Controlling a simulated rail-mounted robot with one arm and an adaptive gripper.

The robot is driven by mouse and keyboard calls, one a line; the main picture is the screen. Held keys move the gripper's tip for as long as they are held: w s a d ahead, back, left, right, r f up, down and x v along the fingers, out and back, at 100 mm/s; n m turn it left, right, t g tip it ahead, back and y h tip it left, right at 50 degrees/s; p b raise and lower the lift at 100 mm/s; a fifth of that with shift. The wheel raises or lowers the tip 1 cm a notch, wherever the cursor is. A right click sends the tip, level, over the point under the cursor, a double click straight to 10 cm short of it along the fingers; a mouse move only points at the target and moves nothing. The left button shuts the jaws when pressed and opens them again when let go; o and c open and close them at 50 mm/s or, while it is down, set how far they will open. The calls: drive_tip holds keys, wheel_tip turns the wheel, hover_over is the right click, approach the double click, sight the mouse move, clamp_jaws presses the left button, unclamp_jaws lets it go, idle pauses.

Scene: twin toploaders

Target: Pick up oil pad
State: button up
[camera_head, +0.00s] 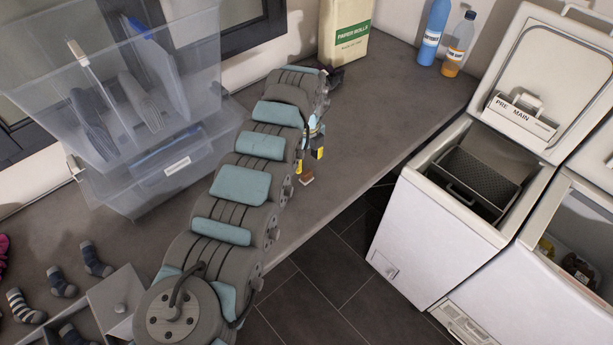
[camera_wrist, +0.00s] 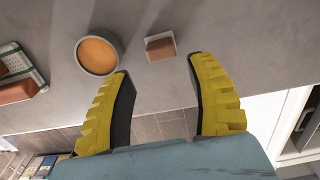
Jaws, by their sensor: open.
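My gripper (camera_wrist: 158,68) is open, with its two yellow fingers apart and nothing between them. It also shows in the head view (camera_head: 309,161), over the counter near its front edge. In the wrist view, a small brown block (camera_wrist: 160,48) with a pale edge lies on the counter just beyond the fingertips, in line with the gap. It also shows in the head view (camera_head: 307,180). A round grey dish (camera_wrist: 98,54) with an orange inside lies left of it. I cannot tell for certain which is the oil pad; the brown block may be it.
Another brown block (camera_wrist: 17,91) lies by a green-and-white item at the wrist view's left edge. Clear bins (camera_head: 120,90) and socks (camera_head: 62,281) are on the counter's left. An open toploader (camera_head: 440,235) stands right.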

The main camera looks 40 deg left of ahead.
sight(307, 172)
wheel_tip(307, 172, down, 7)
drive_tip(key=shift+a+f+b, duration=0.1)
drive_tip(key=shift+f+b, duration=0.1)
drive_tip(key=shift+b, duration=0.3)
drive_tip(key=shift+w, duration=0.1)
drive_tip(key=c, duration=0.8)
